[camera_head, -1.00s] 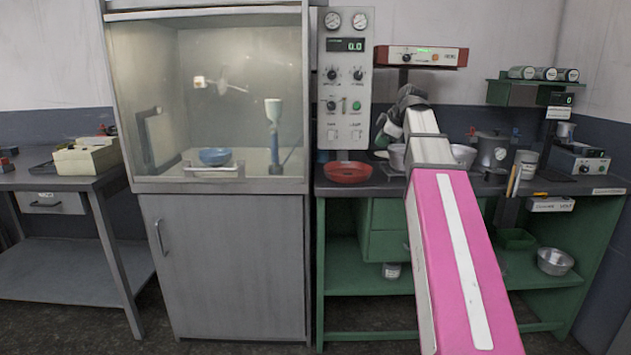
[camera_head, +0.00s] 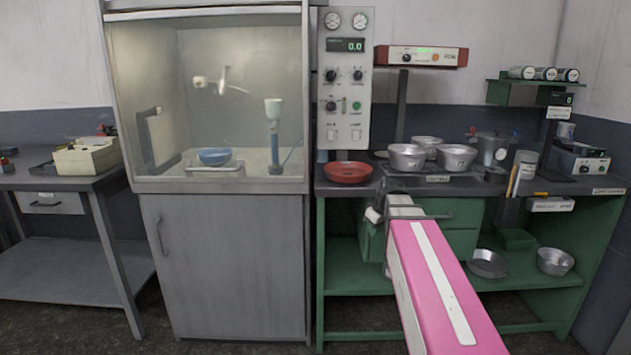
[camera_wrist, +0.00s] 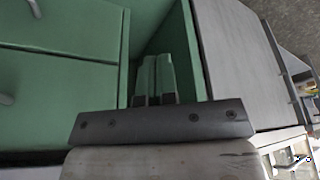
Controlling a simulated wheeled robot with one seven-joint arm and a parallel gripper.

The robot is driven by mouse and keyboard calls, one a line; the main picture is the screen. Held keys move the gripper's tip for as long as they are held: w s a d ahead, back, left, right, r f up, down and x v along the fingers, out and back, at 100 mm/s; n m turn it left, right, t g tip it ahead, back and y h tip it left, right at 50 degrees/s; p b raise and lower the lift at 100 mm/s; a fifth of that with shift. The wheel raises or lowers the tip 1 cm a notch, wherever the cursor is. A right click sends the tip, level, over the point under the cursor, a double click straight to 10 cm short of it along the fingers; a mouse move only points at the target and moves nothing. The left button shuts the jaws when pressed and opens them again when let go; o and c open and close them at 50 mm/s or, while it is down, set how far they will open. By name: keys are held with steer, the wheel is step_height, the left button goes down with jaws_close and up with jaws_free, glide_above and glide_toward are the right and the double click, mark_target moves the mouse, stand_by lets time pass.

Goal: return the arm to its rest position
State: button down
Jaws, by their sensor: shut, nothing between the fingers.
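My arm reaches from the lower right of the head view, with a pink link (camera_head: 440,285) and a grey far end in front of the green bench. In that view the gripper's fingers are hidden or too small to make out. In the wrist view my gripper (camera_wrist: 158,62) shows its two fingers side by side, shut with nothing between them. The fingers point toward a green cabinet (camera_wrist: 65,75) with drawers, by a recess beside it. I cannot tell the distance between the fingertips and the cabinet.
Several metal pans (camera_head: 408,158) stand on the bench top beside a red bowl (camera_head: 347,173). A shallow pan (camera_head: 487,264) and a deeper pan (camera_head: 555,262) are on the green lower shelf (camera_head: 355,282). A glass-fronted cabinet holds a blue bowl (camera_head: 214,157).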

steer(key=s+f+m+g+h, duration=0.1)
steer(key=s+f+m, duration=0.2)
steer(key=s+f, duration=0.4)
steer(key=s+a+f+m+g+h, duration=0.1)
steer(key=s+f+m, duration=0.3)
steer(key=s+f, duration=0.4)
step_height(320, 180, down, 7)
steer(key=shift+s+r+g, duration=0.15)
steer(key=shift+g, duration=0.35)
